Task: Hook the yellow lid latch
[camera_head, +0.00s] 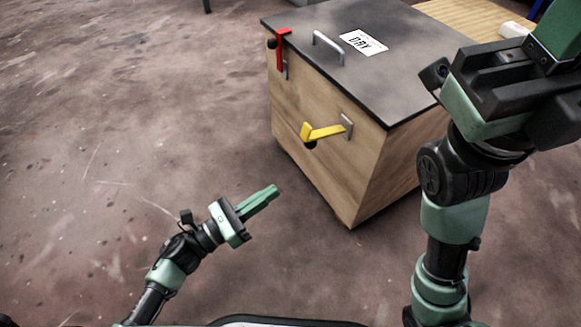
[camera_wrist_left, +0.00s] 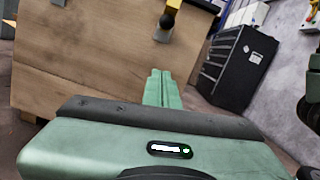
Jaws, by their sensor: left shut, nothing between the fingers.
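The yellow latch (camera_head: 322,132) is on the front side of a wooden box (camera_head: 330,175) with a dark lid (camera_head: 385,85). It sticks out from a metal plate, with a dark knob at its free end, and lies below the lid's edge. In the left wrist view the yellow latch (camera_wrist_left: 174,4) is partly cut off at the top. My left gripper (camera_head: 276,189) is shut and empty, below and to the left of the latch, apart from the box. It also shows in the left wrist view (camera_wrist_left: 158,75). My right arm stands at the right; its fingertips are not visible.
A red latch (camera_head: 282,40) stands upright at the lid's far left corner. The lid carries a metal handle (camera_head: 328,45) and a "DRY" label (camera_head: 363,42). A black cabinet (camera_wrist_left: 238,70) stands at the right in the left wrist view. The floor left of the box is clear.

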